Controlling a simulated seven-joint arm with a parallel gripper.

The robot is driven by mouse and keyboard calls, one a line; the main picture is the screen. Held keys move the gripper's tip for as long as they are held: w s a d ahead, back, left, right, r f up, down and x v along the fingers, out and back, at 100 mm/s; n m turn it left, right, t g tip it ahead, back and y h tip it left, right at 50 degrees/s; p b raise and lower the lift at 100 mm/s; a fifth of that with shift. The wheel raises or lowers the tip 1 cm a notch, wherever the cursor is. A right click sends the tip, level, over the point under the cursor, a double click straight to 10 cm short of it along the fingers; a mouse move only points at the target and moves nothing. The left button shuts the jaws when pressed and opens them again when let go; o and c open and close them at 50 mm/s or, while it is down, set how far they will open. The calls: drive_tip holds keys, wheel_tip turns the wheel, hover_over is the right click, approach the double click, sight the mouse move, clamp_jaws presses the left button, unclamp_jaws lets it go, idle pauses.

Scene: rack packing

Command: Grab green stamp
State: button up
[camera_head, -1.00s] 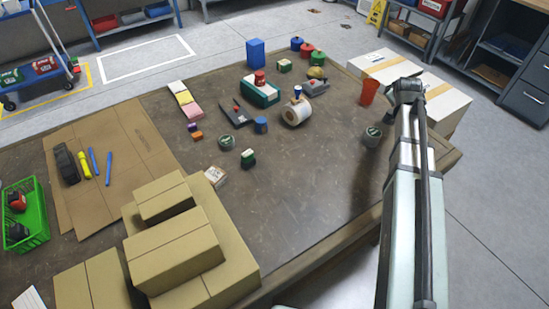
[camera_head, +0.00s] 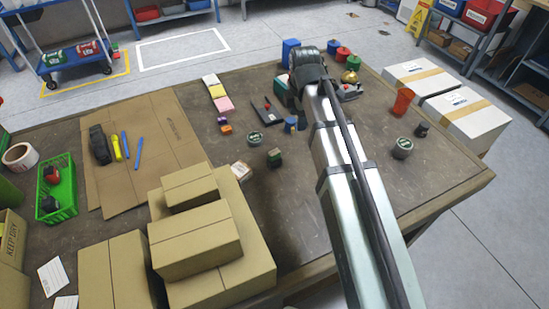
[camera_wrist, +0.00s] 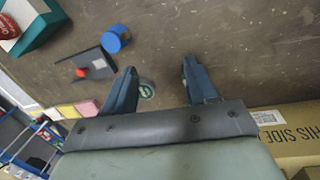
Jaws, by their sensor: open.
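A small dark green block (camera_head: 274,158), which looks like the green stamp, stands on the brown table in the head view, right of the stacked cartons. I cannot make it out in the wrist view. My gripper (camera_wrist: 160,72) is open and empty above the table in the wrist view. A round tin with a green label (camera_wrist: 147,89) lies below, beside the left finger and partly covered by it. In the head view my arm hides the gripper and part of the table's far side.
A blue cylinder (camera_wrist: 116,39) and a black pad with a red knob (camera_wrist: 97,62) lie up and left in the wrist view. Stacked cartons (camera_head: 197,240) stand left of the block. Another round tin (camera_head: 402,147) and an orange cup (camera_head: 403,101) are at the right.

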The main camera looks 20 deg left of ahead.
sight(275, 151)
drive_tip(key=s+a+r+n+g, duration=0.1)
drive_tip(key=s+a+n, duration=0.35)
drive_tip(key=s, duration=0.25)
drive_tip(key=shift+m+h, duration=0.3)
drive_tip(key=shift+m, duration=0.15)
wheel_tip(275, 151, down, 8)
drive_tip(key=shift+s+a, duration=0.1)
drive_tip(key=shift+s+a+f, duration=0.1)
drive_tip(key=shift+s+f, duration=0.05)
drive_tip(key=shift+f, duration=2.45)
clamp_jaws()
